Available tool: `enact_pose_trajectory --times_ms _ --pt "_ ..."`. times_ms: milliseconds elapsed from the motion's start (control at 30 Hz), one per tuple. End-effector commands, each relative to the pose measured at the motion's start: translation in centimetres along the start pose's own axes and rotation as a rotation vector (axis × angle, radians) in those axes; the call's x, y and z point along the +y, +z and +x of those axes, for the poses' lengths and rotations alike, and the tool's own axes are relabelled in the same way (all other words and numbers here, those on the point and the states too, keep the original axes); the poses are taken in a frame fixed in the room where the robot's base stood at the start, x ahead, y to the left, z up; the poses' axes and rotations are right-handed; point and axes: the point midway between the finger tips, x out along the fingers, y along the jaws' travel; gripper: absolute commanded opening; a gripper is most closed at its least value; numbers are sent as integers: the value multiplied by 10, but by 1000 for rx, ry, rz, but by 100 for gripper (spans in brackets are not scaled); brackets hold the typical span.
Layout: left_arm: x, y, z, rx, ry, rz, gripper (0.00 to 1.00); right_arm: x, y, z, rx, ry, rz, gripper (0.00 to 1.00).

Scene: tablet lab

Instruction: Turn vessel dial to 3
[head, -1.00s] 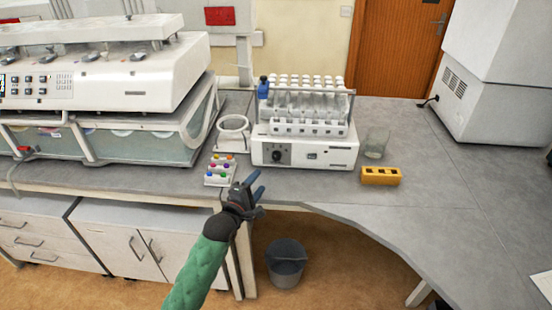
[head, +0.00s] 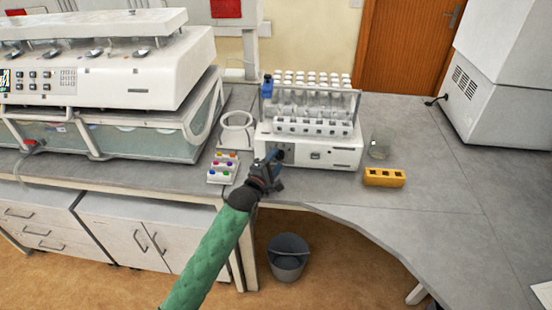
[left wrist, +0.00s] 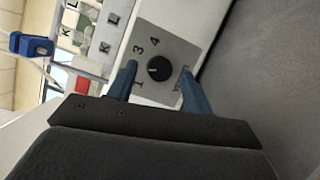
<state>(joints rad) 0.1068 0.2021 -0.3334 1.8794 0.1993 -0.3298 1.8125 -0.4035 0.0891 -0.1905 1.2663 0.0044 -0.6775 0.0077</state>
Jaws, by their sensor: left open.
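The vessel dial (left wrist: 159,68) is a round black knob on a grey plate on the front of a white vessel machine (head: 338,156). In the left wrist view the numbers 1, 3 and 4 show around it; another part of the scale is hidden by a finger. My left gripper (head: 274,156) is at the machine's front, covering part of the dial in the head view. In the left wrist view its blue fingers (left wrist: 157,82) are open, one on each side of the dial, with gaps to it. I cannot tell exactly where the knob's mark points. My right gripper is not in view.
A tray of coloured pieces (head: 222,170) and a white ring (head: 237,130) stand left of the machine. The right part of the grey bench (head: 450,200) is clear.

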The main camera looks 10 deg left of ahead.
Motion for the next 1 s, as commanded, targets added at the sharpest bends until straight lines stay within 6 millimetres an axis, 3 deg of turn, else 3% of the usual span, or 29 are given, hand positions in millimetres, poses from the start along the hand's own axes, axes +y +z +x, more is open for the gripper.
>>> enact_pose_trajectory --times_ms 400,433,600,667,1000 --pt "-1 0 7 1 -1 0 51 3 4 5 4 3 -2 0" --pt "-1 0 7 1 -1 0 49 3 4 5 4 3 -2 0" --pt "-1 0 7 0 -1 0 15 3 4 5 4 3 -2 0" --pt "-1 0 7 0 -1 0 6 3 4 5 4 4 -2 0" --pt "2 0 7 4 -21 47 6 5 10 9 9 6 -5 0"
